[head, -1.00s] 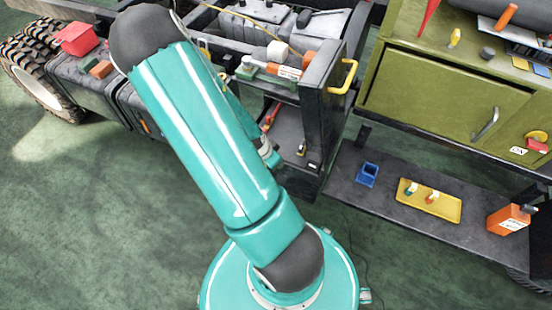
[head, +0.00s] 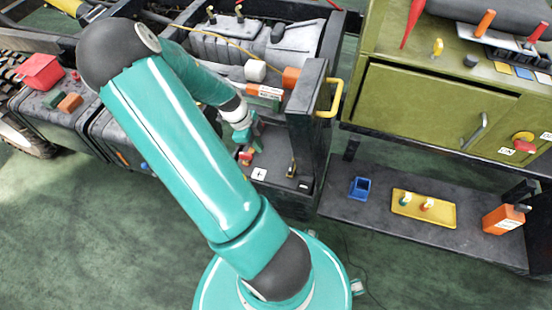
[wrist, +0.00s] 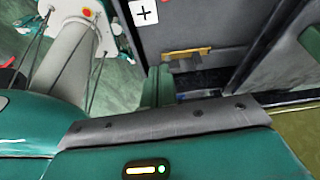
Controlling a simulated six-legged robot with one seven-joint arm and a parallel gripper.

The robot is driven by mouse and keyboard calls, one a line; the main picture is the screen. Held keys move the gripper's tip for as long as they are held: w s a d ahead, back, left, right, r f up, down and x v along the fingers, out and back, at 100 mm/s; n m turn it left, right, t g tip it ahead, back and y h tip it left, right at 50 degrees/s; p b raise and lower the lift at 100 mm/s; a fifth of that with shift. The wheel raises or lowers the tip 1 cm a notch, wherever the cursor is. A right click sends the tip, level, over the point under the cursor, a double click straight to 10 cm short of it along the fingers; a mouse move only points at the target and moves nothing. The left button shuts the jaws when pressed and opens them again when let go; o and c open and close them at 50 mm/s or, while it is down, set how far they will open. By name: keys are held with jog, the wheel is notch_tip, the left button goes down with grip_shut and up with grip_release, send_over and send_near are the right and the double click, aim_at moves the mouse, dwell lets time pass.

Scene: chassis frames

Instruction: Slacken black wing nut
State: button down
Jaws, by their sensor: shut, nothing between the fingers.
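I cannot make out the black wing nut for certain. In the head view, a small dark piece with a yellowish part (head: 291,169) stands on the floor of the open bay (head: 273,178) in the vehicle frame. In the wrist view, a brass-coloured bar (wrist: 190,53) shows on a dark panel, perhaps that same piece. My gripper (head: 251,141) is over the left part of the bay, left of the small dark piece and apart from it. In the wrist view, its teal fingers (wrist: 157,82) are together with nothing between them.
A dark post (head: 307,120) with a yellow handle (head: 331,98) borders the bay on the right. A red item (head: 246,157) is close below my gripper. The green cabinet (head: 420,105) and a low shelf (head: 380,215) stand right. The floor in front is clear.

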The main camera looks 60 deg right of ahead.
aim_at(291, 169)
jog(key=x, duration=0.7)
jog(key=s+x, duration=0.1)
jog(key=x, duration=0.2)
jog(key=shift+a, duration=0.25)
jog(key=s, duration=0.2)
jog(key=shift+s+d+r, duration=0.15)
jog(key=shift+s+d, duration=0.1)
jog(key=shift+d, duration=0.15)
jog(key=shift+s+d, duration=0.1)
jog(key=shift+s, duration=0.4)
jog(key=shift+n, duration=0.3)
